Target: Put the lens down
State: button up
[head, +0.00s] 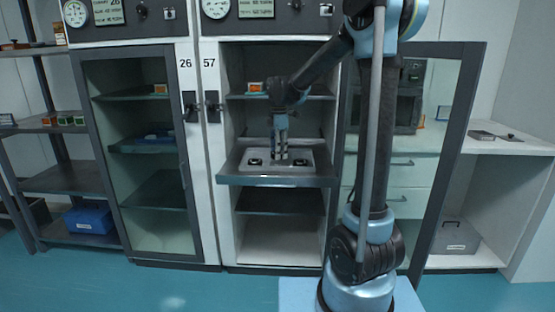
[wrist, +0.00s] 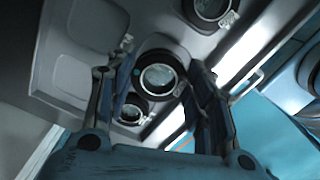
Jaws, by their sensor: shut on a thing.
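My gripper (head: 280,152) points down over a light tray (head: 270,168) on the pulled-out shelf of the open right cabinet. In the wrist view, my gripper (wrist: 152,70) is shut on a round, dark-rimmed lens (wrist: 159,78) between its two fingers. The held lens is over or very near the tray (wrist: 80,80); I cannot tell whether it touches it. Two more round lenses show near it, one at the top (wrist: 211,8) and one just below the held lens (wrist: 131,112). In the head view, dark lenses show left (head: 254,162) and right (head: 301,162) of the gripper.
The cabinet's glass door (head: 447,150) stands open at the right, close to my arm. A shut cabinet (head: 140,150) stands at the left. A small box (head: 255,87) sits on the shelf above the tray. The shelf below (head: 280,201) looks empty.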

jog(key=shift+f, duration=1.5)
jog(key=shift+f, duration=0.2)
jog(key=o, duration=1.2)
jog(key=shift+c, duration=0.2)
jog(key=shift+r, duration=0.15)
